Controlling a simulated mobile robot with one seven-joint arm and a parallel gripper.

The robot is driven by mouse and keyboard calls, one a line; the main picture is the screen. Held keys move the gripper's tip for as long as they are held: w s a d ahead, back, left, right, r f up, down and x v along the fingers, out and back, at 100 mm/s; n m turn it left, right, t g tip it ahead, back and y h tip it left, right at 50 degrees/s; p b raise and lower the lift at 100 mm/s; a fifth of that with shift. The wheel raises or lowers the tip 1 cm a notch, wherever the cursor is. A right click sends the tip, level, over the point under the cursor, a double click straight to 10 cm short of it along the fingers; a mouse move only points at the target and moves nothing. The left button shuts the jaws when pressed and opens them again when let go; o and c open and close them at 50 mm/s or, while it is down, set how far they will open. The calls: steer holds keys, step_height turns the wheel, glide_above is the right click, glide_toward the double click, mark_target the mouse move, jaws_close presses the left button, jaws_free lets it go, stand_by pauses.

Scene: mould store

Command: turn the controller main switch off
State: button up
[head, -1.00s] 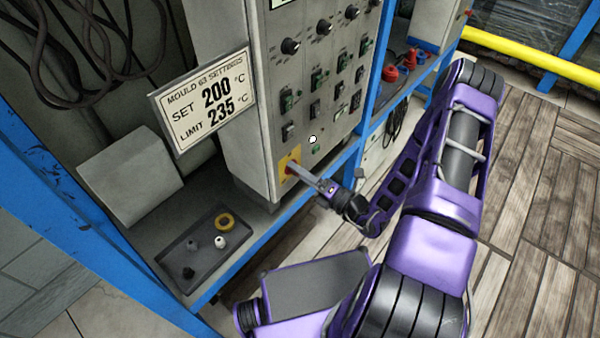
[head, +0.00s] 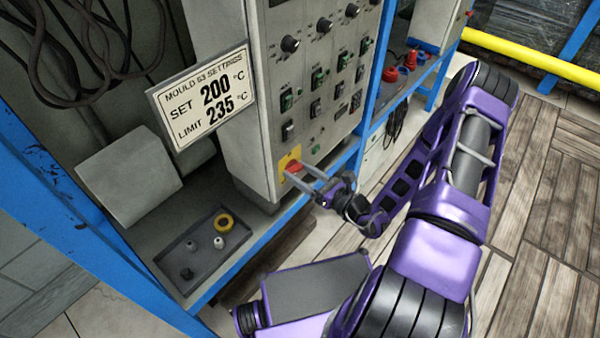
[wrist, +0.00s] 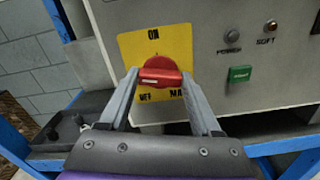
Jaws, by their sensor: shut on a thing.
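The controller main switch is a red rotary knob (wrist: 158,66) on a yellow plate (wrist: 130,48), low on the grey controller cabinet (head: 240,90). The plate reads "ON" at the top and "OFF" at the lower left, with other lettering partly hidden by a finger. The knob's raised handle lies roughly level across the picture in the wrist view. My gripper (wrist: 160,77) is shut on the handle, one finger at each end. In the head view, my gripper (head: 300,174) reaches the knob (head: 293,167) from the lower right.
A green button (wrist: 240,73) and the POWER and SOFT lamps sit right of the switch. A dark tray (head: 195,260) with small parts lies on the shelf below. Blue rack posts (head: 375,90) stand close by.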

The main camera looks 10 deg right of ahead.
steer(key=shift+n, duration=1.3)
steer(key=o, duration=1.4)
steer(key=v, duration=1.7)
steer(key=shift+s+d+b, duration=0.15)
steer(key=shift+s+b, duration=0.05)
steer(key=shift+b, duration=0.2)
steer(key=shift+w, duration=0.1)
